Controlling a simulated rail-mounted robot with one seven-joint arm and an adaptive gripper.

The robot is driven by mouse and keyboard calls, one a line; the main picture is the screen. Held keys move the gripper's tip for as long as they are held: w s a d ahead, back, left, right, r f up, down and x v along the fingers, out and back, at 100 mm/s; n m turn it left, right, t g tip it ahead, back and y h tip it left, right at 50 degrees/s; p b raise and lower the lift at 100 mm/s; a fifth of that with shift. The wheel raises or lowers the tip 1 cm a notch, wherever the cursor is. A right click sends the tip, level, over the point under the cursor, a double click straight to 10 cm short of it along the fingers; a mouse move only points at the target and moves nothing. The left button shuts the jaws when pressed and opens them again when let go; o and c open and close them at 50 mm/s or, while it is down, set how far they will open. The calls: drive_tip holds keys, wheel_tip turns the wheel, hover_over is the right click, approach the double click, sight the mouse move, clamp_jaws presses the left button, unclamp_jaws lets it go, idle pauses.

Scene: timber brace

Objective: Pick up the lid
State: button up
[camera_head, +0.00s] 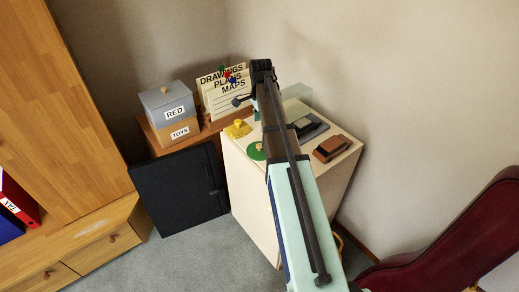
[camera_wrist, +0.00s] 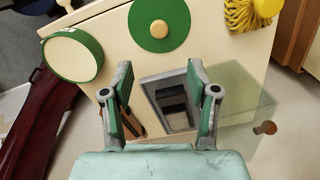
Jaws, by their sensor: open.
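A flat green round lid (camera_wrist: 155,20) with a wooden knob (camera_wrist: 159,29) lies on the cream cabinet top (camera_wrist: 112,30) in the wrist view. In the head view the green lid (camera_head: 255,152) shows just left of my arm. A round container (camera_wrist: 72,55) with a green rim and cream face lies left of the lid in the wrist view. My gripper (camera_wrist: 160,72) is open and empty, its fingers apart over a grey tray (camera_wrist: 172,105). The lid is beyond the fingertips, not between them. In the head view my arm hides part of the cabinet top.
A yellow stringy item (camera_wrist: 245,12) is right of the lid. A glass sheet (camera_wrist: 245,110) lies near the tray. A brown block (camera_head: 332,148) sits at the cabinet's right. A box marked RED (camera_head: 168,105) and a folder rack (camera_head: 228,95) stand behind, left.

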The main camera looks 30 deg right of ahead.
drive_tip(key=p, duration=0.2)
hover_over(260, 145)
wheel_tip(260, 145, down, 7)
drive_tip(key=shift+w+d+f, duration=0.1)
drive_tip(key=shift+d+f, duration=0.05)
drive_tip(key=shift+f, duration=0.05)
drive_tip(key=shift+f+p, duration=1.2)
drive_tip(key=shift+f, duration=1.5)
clamp_jaws()
